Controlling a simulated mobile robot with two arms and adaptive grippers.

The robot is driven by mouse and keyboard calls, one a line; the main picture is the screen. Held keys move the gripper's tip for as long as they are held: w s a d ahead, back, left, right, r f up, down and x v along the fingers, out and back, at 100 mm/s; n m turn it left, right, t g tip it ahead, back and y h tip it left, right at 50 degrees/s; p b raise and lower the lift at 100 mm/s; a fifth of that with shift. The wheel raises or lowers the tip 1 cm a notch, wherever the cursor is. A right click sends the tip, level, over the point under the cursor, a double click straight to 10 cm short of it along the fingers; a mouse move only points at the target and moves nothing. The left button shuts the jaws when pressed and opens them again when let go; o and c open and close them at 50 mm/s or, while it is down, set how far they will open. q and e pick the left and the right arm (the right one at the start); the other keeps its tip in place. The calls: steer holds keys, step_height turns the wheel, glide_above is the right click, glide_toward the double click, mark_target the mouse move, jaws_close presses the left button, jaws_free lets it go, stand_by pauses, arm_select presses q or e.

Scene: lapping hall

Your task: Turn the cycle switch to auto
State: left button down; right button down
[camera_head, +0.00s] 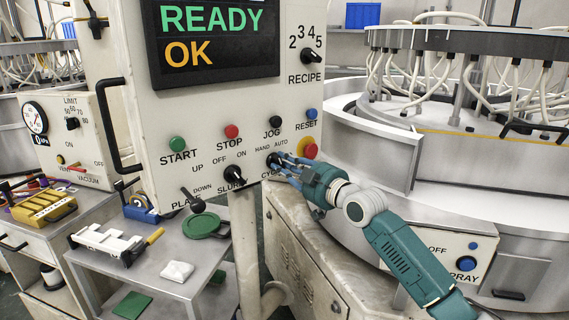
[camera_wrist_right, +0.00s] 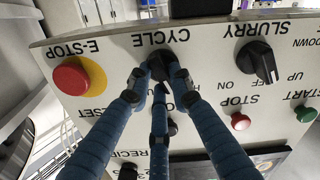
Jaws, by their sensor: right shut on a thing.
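The cycle switch is a black knob (camera_head: 272,160) low on the white control panel (camera_head: 145,100), under the HAND and AUTO labels. My right gripper (camera_head: 284,163) reaches it from the right, its blue fingers closed around the knob. The right wrist view is upside down and shows the fingers (camera_wrist_right: 160,85) on the knob (camera_wrist_right: 158,64), beside the CYCLE label. The fingers cover part of the knob, so I cannot tell which label it points at. My left gripper is not in view.
The red E-stop button (camera_head: 309,148) sits close beside my right fingers. The slurry knob (camera_head: 234,174) is to the left, and the reset button (camera_head: 311,114) is above. The screen (camera_head: 215,40) reads READY OK. A large round machine (camera_head: 470,140) stands at right.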

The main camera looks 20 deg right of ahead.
steer(key=m+p, duration=0.2)
steer(key=m, duration=0.3)
steer(key=m+p, duration=0.1)
steer(key=m, duration=0.4)
steer(key=shift+d+f+p, duration=0.1)
steer(key=shift+f+p, duration=0.1)
steer(key=shift+p, duration=0.15)
steer(key=shift+m, duration=0.4)
steer(key=c, duration=1.5)
jaws_free()
steer(key=shift+c, duration=0.2)
steer(key=v, duration=1.2)
steer(key=shift+f, duration=0.1)
